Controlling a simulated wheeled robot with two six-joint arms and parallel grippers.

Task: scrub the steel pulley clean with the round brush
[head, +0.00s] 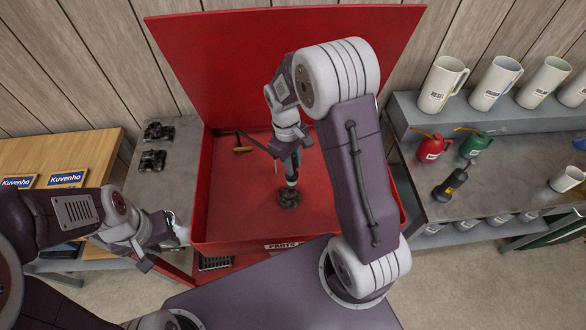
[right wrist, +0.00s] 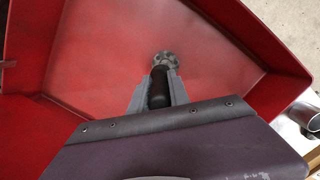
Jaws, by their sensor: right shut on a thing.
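My right gripper (head: 290,165) is over the red wash basin (head: 225,215), shut on the black handle of the round brush (right wrist: 158,88). The brush points down into the basin. At its lower end is a dark, round, ridged thing, seemingly the steel pulley (head: 290,198), on the basin floor; it shows grey in the right wrist view (right wrist: 166,60). The brush's bristles are hidden, and I cannot tell whether they touch the pulley. My left gripper (head: 160,243) is outside the basin's left front side, its fingers apart. A pale thing is beside it, too small to identify.
A yellow-ended tool (head: 243,149) lies at the basin's back left. The red lid (head: 285,60) stands open behind. Dark parts (head: 153,160) lie on the left grey bench. The right bench holds white jugs (head: 442,85), red and green oil cans (head: 432,148) and a mug (head: 566,179).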

